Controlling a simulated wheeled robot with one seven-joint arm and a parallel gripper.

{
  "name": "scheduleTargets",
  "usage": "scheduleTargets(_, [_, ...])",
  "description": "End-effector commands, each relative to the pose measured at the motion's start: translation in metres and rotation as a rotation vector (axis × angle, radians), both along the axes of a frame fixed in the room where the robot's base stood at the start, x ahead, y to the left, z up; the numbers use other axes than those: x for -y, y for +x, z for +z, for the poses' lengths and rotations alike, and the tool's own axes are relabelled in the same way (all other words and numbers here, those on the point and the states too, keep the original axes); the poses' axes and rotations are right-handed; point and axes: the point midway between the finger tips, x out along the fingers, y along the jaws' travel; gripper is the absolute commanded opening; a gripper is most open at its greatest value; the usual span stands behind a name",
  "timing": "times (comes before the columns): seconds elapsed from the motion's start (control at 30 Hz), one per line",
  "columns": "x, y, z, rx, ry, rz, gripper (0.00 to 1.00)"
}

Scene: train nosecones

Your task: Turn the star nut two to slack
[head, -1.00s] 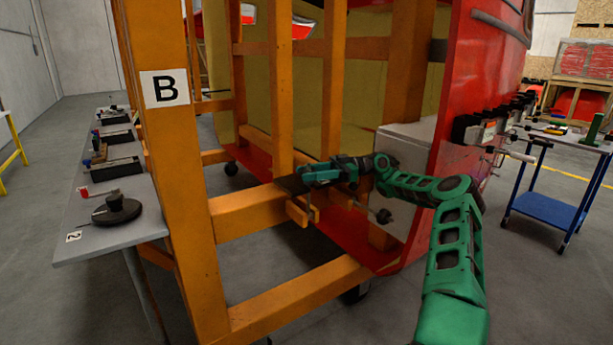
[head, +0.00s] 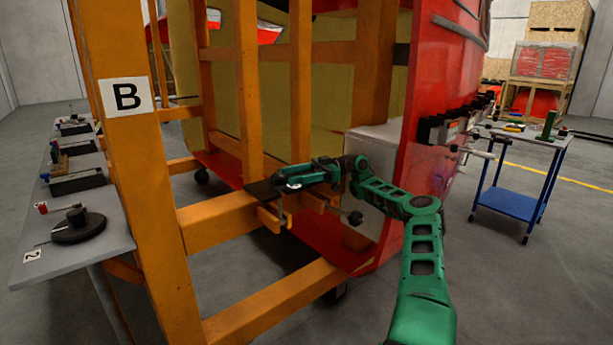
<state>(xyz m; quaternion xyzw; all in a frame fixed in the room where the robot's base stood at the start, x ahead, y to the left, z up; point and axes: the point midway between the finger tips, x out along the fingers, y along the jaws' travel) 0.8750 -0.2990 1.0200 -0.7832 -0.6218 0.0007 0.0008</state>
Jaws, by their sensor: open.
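A small dark knob (head: 355,217), which looks like a star nut, sticks out on a rod from the wooden clamp blocks (head: 270,217) on the orange frame. I cannot tell whether it is star nut two. My gripper (head: 280,182) is green and dark and reaches left over the orange beam, beside a dark flat plate (head: 262,191). It is open, above and to the left of the knob and apart from it. My wrist passes just above the knob. Its fingertips are small and partly lost against the dark plate.
An orange post marked B (head: 125,97) stands at the left, close to me. Behind it a grey bench (head: 110,238) carries a dark round turntable (head: 78,226) and several tools. A red nosecone (head: 430,90) fills the right of the frame. A blue trolley (head: 510,202) stands farther right, with clear floor before it.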

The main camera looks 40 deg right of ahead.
Motion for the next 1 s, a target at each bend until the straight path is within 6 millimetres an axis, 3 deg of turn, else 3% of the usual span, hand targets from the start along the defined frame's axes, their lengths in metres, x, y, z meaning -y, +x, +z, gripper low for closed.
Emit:
scheduleTargets(0.53, [0.056, -0.012, -0.001, -0.002, 0.001, -0.009, 0.58])
scheduleTargets(1.0, [0.063, -0.014, -0.001, -0.002, 0.001, -0.006, 0.58])
